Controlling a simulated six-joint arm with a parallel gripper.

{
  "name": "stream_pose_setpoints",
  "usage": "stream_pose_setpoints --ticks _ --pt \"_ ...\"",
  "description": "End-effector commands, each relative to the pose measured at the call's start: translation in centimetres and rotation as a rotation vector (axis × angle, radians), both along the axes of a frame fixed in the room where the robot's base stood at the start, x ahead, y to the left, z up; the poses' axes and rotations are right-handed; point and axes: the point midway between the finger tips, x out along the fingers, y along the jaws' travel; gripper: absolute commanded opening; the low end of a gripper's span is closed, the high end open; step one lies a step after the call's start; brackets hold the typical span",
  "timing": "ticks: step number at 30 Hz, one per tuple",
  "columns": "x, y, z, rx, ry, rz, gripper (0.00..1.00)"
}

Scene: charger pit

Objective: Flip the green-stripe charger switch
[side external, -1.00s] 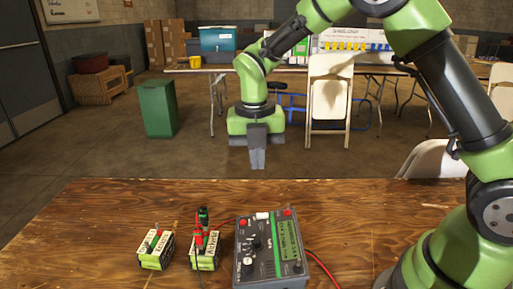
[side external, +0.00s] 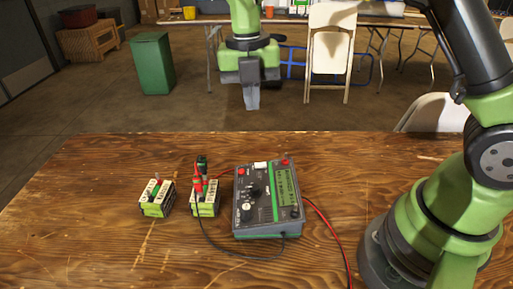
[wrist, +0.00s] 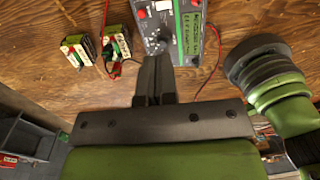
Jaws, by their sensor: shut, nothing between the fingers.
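The charger (side external: 241,217) is a dark grey box on the wooden table with a green stripe (side external: 277,206), a green label panel, knobs and red buttons. A small white part (side external: 260,165) sits at its back edge; I cannot tell if this is the switch. The charger also shows at the top of the wrist view (wrist: 157,24). My gripper (side external: 252,107) is shut and empty, fingers pointing down, raised well above the table and apart from the charger. In the wrist view its fingers (wrist: 156,60) overlap the charger's near edge.
Two green-and-white battery packs (side external: 156,200) (side external: 206,205) stand left of the charger. Red and black clips (side external: 202,165) sit on the right pack. A red cable (side external: 330,225) runs from the charger's right side. The front left table (side external: 80,240) is clear.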

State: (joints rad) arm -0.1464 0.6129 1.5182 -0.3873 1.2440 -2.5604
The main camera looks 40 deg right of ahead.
Motion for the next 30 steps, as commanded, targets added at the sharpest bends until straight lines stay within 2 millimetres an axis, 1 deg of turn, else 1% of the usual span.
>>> stream_pose_setpoints --ticks 5,15,19,24,30 --pt "-0.2 -0.1 -2.0 0.0 0.007 -0.001 0.0" --pt "-0.5 -0.4 -9.2 -0.002 0.008 0.0 0.0" --pt "-0.6 -0.5 -11.4 -0.001 0.005 -0.001 0.0" --pt "-0.6 -0.6 -13.3 -0.002 0.003 -0.001 0.0" --pt "-0.6 -0.6 -13.9 -0.001 -0.001 -0.001 0.0"
